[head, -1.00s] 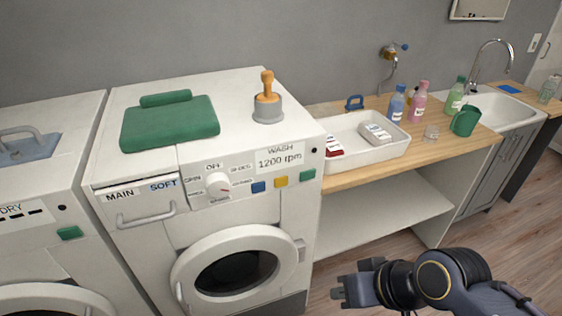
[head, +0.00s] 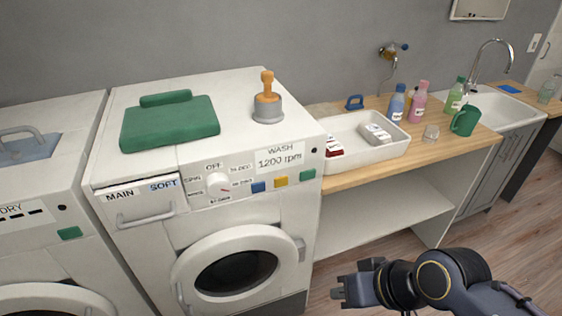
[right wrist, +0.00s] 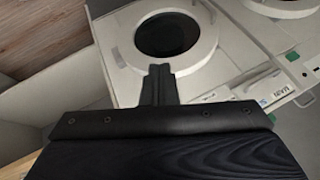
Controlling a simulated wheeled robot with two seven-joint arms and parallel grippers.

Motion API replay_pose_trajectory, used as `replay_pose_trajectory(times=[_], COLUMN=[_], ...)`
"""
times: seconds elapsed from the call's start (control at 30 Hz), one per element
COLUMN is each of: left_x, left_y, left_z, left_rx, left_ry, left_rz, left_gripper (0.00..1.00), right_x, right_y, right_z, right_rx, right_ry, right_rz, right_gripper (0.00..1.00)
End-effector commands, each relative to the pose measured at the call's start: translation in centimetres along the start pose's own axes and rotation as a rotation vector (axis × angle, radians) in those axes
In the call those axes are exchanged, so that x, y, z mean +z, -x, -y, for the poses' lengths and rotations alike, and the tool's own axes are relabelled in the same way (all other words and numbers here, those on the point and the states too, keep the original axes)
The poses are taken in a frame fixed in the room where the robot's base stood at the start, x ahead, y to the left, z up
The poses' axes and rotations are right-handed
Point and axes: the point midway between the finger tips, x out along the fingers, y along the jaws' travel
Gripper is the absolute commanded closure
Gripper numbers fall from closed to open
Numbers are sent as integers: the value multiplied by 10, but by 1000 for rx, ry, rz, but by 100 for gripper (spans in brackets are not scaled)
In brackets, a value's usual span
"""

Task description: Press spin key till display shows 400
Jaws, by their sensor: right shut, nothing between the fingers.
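The washer (head: 150,240) stands in the middle of the head view. Its display (head: 280,158) reads WASH and 1200 rpm. Below the display are a blue key (head: 258,187), a yellow key (head: 281,181) and a green key (head: 308,175); their labels are not readable. A round dial (head: 217,183) sits to their left. My right gripper (head: 338,287) is low, in front of the washer and to the right of its door, well below and apart from the keys. It is shut and empty. In the right wrist view its fingers (right wrist: 160,75) show against the washer front. My left gripper is out of view.
A white tray (head: 350,162) and several bottles stand on the wooden counter (head: 440,152). The washer door (head: 190,285) bulges forward. A second machine (head: 30,250) stands at left.

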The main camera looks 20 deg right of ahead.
Motion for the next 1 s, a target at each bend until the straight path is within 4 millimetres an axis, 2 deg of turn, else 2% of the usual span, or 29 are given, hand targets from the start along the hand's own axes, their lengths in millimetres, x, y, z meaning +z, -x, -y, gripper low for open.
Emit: replay_pose_trajectory(times=[0.67,0.77,0.87,1.0], left_x=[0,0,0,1], left_y=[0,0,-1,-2], left_z=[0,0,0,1], left_rx=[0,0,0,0], left_ry=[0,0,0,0], left_rz=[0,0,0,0], left_gripper=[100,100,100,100], right_x=[-3,-16,-40,-85], right_y=[-2,-7,-19,-46], right_z=[-1,-7,-14,-18], right_rx=[10,47,109,198], right_ry=[32,159,412,927], right_rz=[-2,-12,-25,-39], right_gripper=[100,100,100,100])
